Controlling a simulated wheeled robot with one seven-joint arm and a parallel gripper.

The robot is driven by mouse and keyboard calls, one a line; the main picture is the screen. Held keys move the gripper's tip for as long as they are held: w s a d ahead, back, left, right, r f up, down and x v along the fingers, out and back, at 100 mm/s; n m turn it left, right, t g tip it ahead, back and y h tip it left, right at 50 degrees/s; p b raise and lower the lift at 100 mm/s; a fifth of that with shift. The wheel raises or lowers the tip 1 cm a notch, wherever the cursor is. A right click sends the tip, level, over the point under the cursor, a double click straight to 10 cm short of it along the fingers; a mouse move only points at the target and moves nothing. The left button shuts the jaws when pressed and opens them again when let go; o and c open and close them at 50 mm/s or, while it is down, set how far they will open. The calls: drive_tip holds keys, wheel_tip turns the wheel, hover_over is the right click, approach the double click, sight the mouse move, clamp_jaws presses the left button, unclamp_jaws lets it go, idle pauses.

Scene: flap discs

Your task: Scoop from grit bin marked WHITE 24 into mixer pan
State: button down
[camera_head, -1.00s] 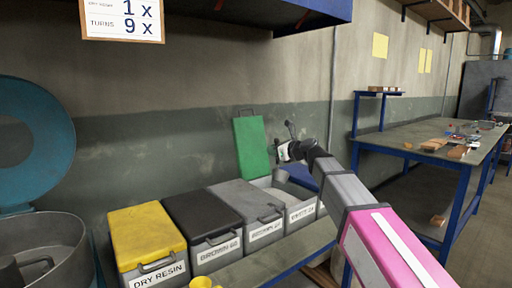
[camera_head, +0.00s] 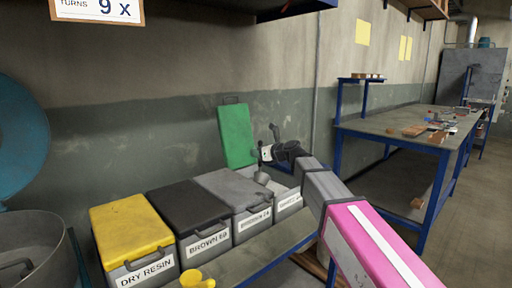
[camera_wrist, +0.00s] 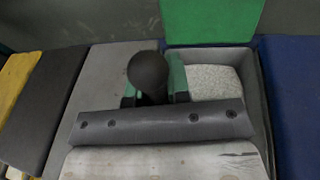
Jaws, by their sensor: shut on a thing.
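The bin whose label reads roughly WHITE 24 (camera_head: 288,203) is uncovered, its label small and blurred. Pale grit (camera_wrist: 215,82) shows in it in the wrist view. A green lid (camera_head: 237,136) leans on the wall behind. My gripper (camera_head: 266,153) is shut on the dark handle of a scoop; the handle's round end (camera_wrist: 148,70) shows between the green fingertips in the wrist view. A grey scoop cup (camera_head: 262,178) hangs below my gripper, by the border of the open bin and its left neighbour. Whether the cup holds grit cannot be seen. The mixer pan (camera_head: 38,250) is at the far left.
Bins with a grey lid (camera_head: 228,187), black lid (camera_head: 187,208) and yellow lid (camera_head: 130,228) stand left of the open bin. A blue lid (camera_wrist: 291,95) is on its right. A yellow cup (camera_head: 197,280) is in front. A workbench (camera_head: 400,125) stands right.

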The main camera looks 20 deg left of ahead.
drive_tip(key=shift+m+g, duration=0.3)
drive_tip(key=shift+m, duration=0.1)
drive_tip(key=f, duration=0.2)
drive_tip(key=w+f, duration=0.1)
drive_tip(key=f, duration=0.2)
drive_tip(key=w+f, duration=0.1)
drive_tip(key=f, duration=0.2)
drive_tip(key=shift+w+d+f, duration=0.1)
drive_tip(key=shift+w+d, duration=0.05)
drive_tip(key=shift+w, duration=0.1)
drive_tip(key=w, duration=0.6)
drive_tip(key=shift+n, duration=0.6)
drive_tip(key=s, duration=0.6)
drive_tip(key=shift+s+f, duration=0.3)
drive_tip(key=shift+f, duration=0.1)
drive_tip(key=shift+w, duration=2.35)
drive_tip(key=s+r+n+t+y, duration=0.1)
drive_tip(key=s+r+n+t, duration=0.1)
drive_tip(key=s+r+n, duration=0.4)
drive_tip(key=shift+s+r+n+t, duration=0.3)
drive_tip(key=shift+s+r, duration=0.25)
drive_tip(key=shift+r, duration=2.05)
